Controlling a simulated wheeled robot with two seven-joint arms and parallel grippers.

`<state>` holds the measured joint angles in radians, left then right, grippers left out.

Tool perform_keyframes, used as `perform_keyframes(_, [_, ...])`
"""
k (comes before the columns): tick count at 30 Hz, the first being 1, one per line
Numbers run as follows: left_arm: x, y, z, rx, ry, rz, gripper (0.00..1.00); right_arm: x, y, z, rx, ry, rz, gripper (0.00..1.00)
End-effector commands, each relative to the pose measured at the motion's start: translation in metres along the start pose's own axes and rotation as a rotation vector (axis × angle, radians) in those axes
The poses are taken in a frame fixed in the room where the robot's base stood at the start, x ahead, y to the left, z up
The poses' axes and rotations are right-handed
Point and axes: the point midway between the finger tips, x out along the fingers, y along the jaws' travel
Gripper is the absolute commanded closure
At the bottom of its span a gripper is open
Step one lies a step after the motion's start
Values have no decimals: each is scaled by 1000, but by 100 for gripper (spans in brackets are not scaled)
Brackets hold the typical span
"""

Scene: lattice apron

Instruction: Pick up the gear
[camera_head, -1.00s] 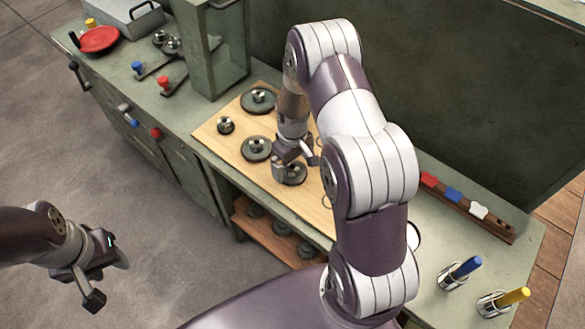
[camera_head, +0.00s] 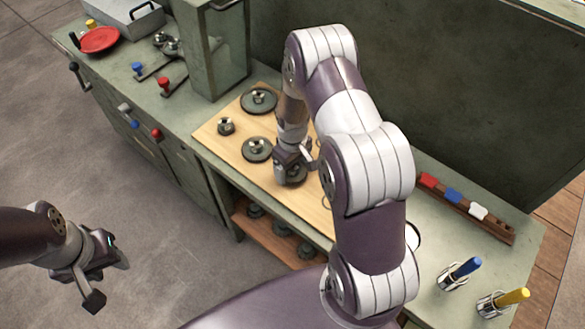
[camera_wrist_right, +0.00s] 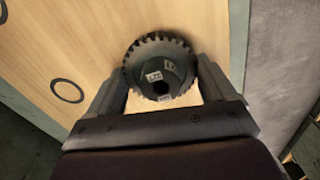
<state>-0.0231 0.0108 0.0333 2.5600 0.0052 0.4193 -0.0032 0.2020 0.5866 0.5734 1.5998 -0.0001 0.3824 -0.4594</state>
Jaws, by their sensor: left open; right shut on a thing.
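The gear is dark and toothed, with a hub and small light labels; in the right wrist view this gear (camera_wrist_right: 163,68) lies between the two fingers of my right gripper (camera_wrist_right: 160,92). In the head view my right gripper (camera_head: 291,172) is over the wooden board and shut on the gear (camera_head: 295,175), mostly hidden beneath the fingers. The gear is at or just above the board; I cannot tell which. My left gripper (camera_head: 100,278) is open and empty, over the floor left of the bench.
Other gears (camera_head: 258,100) (camera_head: 257,149) and a small one (camera_head: 226,126) stand on the wooden board (camera_head: 222,150). A green cabinet box (camera_head: 215,55), a red dish (camera_head: 99,40) and a rack of coloured pieces (camera_head: 455,198) are on the bench. Two screwdriver-like handles (camera_head: 465,267) stand at right.

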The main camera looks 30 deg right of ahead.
Motion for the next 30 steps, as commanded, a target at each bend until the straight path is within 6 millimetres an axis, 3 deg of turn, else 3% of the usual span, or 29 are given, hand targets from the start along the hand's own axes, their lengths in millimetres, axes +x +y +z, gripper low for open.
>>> perform_keyframes(6, [6, 0, 1, 0, 0, 0, 57, -32, 1, -2, 0, 6, 3, 74])
perform_keyframes(21, [15, 0, 2, 0, 0, 0, 57, -92, -78, 61, -3, 4, 1, 74])
perform_keyframes(30, [15, 0, 2, 0, 0, 0, 57, -102, -92, 72, 0, 3, 1, 74])
